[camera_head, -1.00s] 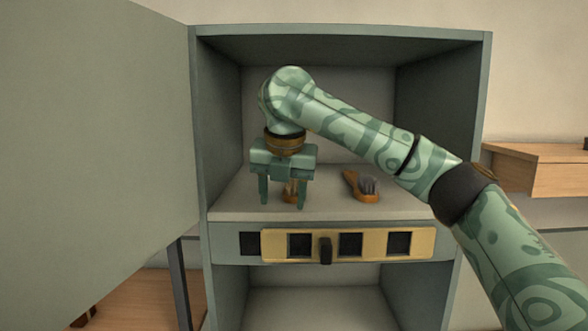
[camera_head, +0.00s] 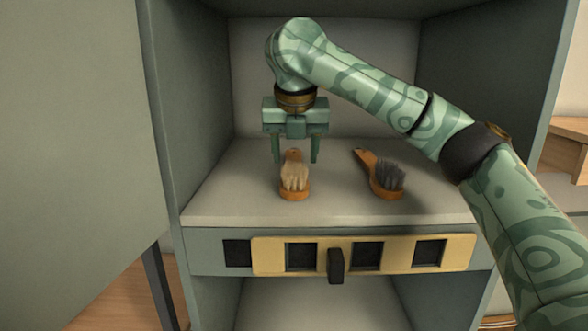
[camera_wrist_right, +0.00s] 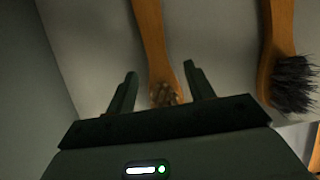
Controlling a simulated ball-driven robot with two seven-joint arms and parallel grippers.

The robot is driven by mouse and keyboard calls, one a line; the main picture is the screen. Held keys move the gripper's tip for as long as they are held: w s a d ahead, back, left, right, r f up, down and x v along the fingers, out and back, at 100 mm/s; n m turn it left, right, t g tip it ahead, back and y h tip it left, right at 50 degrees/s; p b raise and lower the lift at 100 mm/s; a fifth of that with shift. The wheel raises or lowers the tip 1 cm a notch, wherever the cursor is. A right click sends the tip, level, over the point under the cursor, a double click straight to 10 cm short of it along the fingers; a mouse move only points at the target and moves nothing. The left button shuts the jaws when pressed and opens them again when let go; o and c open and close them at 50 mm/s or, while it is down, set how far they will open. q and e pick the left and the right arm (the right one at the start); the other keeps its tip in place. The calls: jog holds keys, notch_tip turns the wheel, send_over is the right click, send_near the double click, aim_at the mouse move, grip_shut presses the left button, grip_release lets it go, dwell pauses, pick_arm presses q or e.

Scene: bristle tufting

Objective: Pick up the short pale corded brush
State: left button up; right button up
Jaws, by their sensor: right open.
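A pale-bristled brush (camera_head: 294,178) with an orange-brown wooden back lies on the cabinet shelf, bristles up and towards me, handle pointing back. No cord can be made out on it. My right gripper (camera_head: 295,160) is open and empty, pointing down over the handle side of this brush, one finger on each side in the picture. In the right wrist view the pale brush (camera_wrist_right: 154,45) runs between the open fingers of the right gripper (camera_wrist_right: 160,72); its bristle end is partly hidden by the gripper body. Contact cannot be told. My left gripper is out of view.
A dark-bristled brush (camera_head: 386,180) lies to the right on the same shelf (camera_head: 240,205); it also shows in the right wrist view (camera_wrist_right: 290,80). Cabinet walls close in both sides. A yellow slotted panel (camera_head: 400,254) with a dark knob (camera_head: 336,266) is below the shelf front.

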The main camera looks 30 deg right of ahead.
jog(key=x, duration=0.3)
jog(key=shift+w+d+f, duration=0.1)
jog(key=shift+w+f, duration=0.05)
jog(key=shift+w, duration=0.2)
jog(key=shift+w+d, duration=0.1)
jog(key=shift+s, duration=0.2)
jog(key=c, duration=0.4)
jog(key=shift+s+a, duration=0.1)
jog(key=shift+a, duration=0.15)
jog(key=c, duration=0.7)
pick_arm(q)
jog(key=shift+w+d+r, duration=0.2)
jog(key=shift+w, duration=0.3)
pick_arm(e)
jog(key=shift+d, duration=0.1)
